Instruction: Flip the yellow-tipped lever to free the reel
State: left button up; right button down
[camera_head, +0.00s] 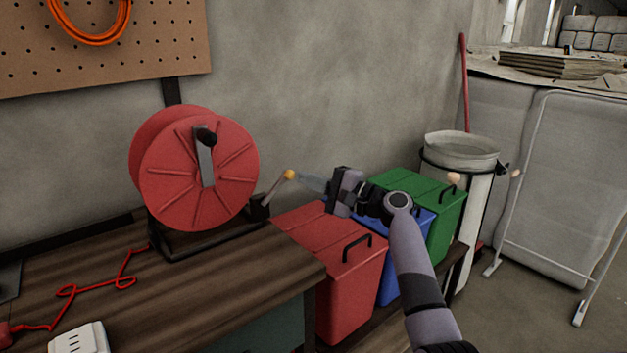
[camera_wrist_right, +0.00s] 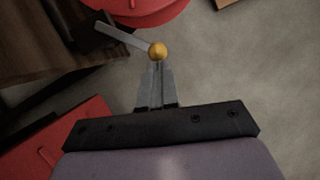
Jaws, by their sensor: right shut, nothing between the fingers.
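The red reel (camera_head: 198,170) stands upright on a dark base on the wooden bench, with a grey crank and black knob on its face. The lever (camera_head: 275,190) rises from the base's right side, tilted to the right, and ends in a yellow ball tip (camera_head: 289,174). My right gripper (camera_head: 303,180) is just right of the tip, its fingers pointing left at it. In the right wrist view the shut, empty fingers (camera_wrist_right: 156,88) end right at the yellow ball (camera_wrist_right: 157,51); touching or just apart, I cannot tell. My left gripper is not in view.
Red (camera_head: 345,260), blue (camera_head: 388,285) and green (camera_head: 432,205) lidded bins stand right of the bench (camera_head: 215,290), under my right arm. A red cord (camera_head: 95,288) and a white power strip (camera_head: 78,340) lie at the bench's left. A grey wall is behind.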

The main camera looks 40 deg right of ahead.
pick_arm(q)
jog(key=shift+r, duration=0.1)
pick_arm(e)
jog(key=shift+r, duration=0.15)
jog(key=shift+a+r+n, duration=0.15)
jog(key=shift+n, duration=0.15)
pick_arm(q)
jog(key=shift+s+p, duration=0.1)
jog(key=shift+p, duration=0.35)
pick_arm(e)
jog(key=shift+a+r+n, duration=0.15)
jog(key=shift+r+n, duration=0.1)
jog(key=shift+n, duration=0.05)
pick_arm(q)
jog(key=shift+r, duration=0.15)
pick_arm(e)
jog(key=shift+g, duration=0.3)
